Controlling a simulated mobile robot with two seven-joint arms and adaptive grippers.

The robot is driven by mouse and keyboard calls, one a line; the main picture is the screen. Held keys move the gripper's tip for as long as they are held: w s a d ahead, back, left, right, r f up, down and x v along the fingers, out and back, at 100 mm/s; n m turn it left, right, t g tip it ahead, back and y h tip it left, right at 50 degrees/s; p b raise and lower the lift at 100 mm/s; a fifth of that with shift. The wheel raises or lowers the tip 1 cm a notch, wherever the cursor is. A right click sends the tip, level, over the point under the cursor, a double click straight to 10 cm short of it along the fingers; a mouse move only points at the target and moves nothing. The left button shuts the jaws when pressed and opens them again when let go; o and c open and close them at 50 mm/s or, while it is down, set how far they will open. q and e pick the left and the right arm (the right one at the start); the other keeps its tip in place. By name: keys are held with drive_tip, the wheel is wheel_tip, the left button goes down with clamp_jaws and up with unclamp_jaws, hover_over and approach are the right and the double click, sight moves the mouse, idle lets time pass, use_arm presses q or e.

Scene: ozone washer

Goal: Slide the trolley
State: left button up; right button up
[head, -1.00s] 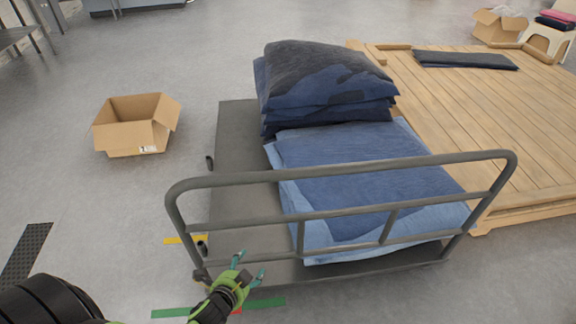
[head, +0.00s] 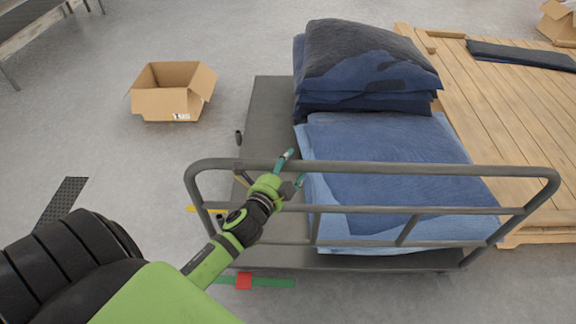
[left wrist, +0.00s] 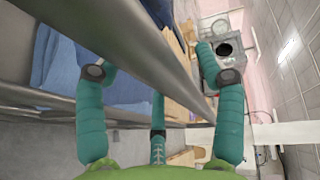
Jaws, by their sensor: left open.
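The trolley (head: 262,110) is a grey flat platform with a tubular metal handle frame (head: 400,169) at its near end. Folded blue denim stacks (head: 365,65) lie on it, with a flatter pile (head: 390,150) nearer the handle. My left gripper (head: 292,167) is open at the top bar, left of its middle. In the left wrist view the bar (left wrist: 155,60) runs diagonally between the spread teal fingers (left wrist: 160,110). I cannot tell whether the fingers touch the bar. My right gripper is not in view.
A wooden pallet platform (head: 500,120) stands close along the trolley's right side. An open cardboard box (head: 172,92) sits on the floor to the left. Green and red floor tape (head: 265,282) lies by the trolley's near end. Floor to the left is mostly clear.

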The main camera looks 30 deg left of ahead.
use_arm(q)
drive_tip(key=shift+w, duration=0.15)
clamp_jaws()
